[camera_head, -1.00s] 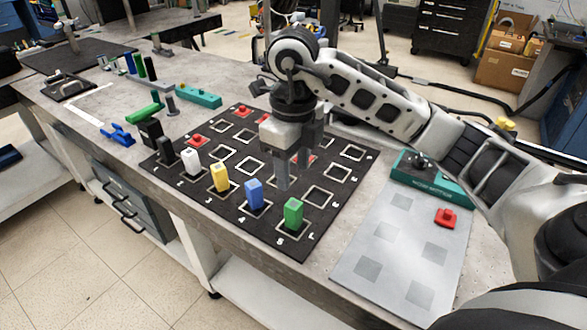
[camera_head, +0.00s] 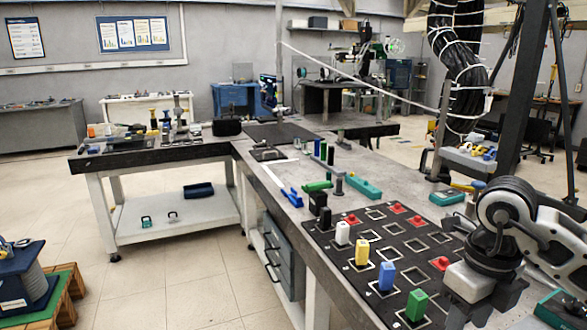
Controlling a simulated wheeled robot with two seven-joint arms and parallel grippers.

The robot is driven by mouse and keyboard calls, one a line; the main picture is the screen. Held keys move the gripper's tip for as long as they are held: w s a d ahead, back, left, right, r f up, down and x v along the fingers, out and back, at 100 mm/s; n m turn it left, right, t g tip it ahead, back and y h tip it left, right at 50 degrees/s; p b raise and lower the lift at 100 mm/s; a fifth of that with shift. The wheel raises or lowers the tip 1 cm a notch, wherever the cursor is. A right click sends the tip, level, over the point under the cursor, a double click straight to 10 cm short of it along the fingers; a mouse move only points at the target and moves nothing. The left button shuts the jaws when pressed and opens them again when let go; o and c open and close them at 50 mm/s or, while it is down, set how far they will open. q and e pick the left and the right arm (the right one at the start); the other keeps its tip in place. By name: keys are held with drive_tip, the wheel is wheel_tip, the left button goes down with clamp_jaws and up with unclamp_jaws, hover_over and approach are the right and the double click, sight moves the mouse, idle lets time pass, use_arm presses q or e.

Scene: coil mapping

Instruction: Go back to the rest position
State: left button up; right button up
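My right arm comes in from the right edge, and its gripper (camera_head: 464,312) is low at the right, beside the black mat (camera_head: 322,236). The fingers are mostly hidden or cut off by the bottom edge, so their opening is unclear. On the mat's near side stand a black block (camera_head: 325,217), a white block (camera_head: 342,233), a yellow block (camera_head: 362,249), a blue block (camera_head: 387,276) and a green block (camera_head: 417,304). Several red pieces (camera_head: 441,263) sit farther in on outlined squares. My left gripper is not in view.
The mat lies on a long grey workbench (camera_head: 270,180) with drawers below. Behind it are a green clamp (camera_head: 317,186), a blue clamp (camera_head: 292,197) and a teal block (camera_head: 364,187). A second bench (camera_head: 150,150) with tools stands at back left.

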drive_tip(key=s+a+f+n+g+y, duration=0.1)
drive_tip(key=s+a+y, duration=0.15)
drive_tip(key=a, duration=0.35)
drive_tip(key=s+a+f+g+y, duration=0.1)
drive_tip(key=a+y, duration=0.3)
drive_tip(key=a, duration=0.1)
drive_tip(key=s+a+f+n+y, duration=0.1)
drive_tip(key=s+a+f+y, duration=0.15)
drive_tip(key=a, duration=0.35)
drive_tip(key=a+r+m+t+y, duration=0.3)
drive_tip(key=a+r+m+y, duration=0.45)
drive_tip(key=y, duration=0.35)
drive_tip(key=w+d+f+m+t+h, duration=0.2)
drive_tip(key=d+f+m+t+h, duration=0.25)
drive_tip(key=m+t, duration=0.55)
drive_tip(key=w+d+f+m+t+h, duration=0.35)
drive_tip(key=f+m+t+h, duration=0.2)
drive_tip(key=m, duration=0.75)
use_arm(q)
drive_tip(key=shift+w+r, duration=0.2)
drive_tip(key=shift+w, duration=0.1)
use_arm(e)
drive_tip(key=s+d+f+m+g+h, duration=0.2)
drive_tip(key=s+f+m+g+h, duration=0.1)
drive_tip(key=s+f, duration=0.3)
drive_tip(key=s+d+f+m+g+h, duration=0.3)
drive_tip(key=s+f+m, duration=0.3)
drive_tip(key=f, duration=0.5)
drive_tip(key=shift+f+h, duration=0.3)
drive_tip(key=shift+h, duration=0.2)
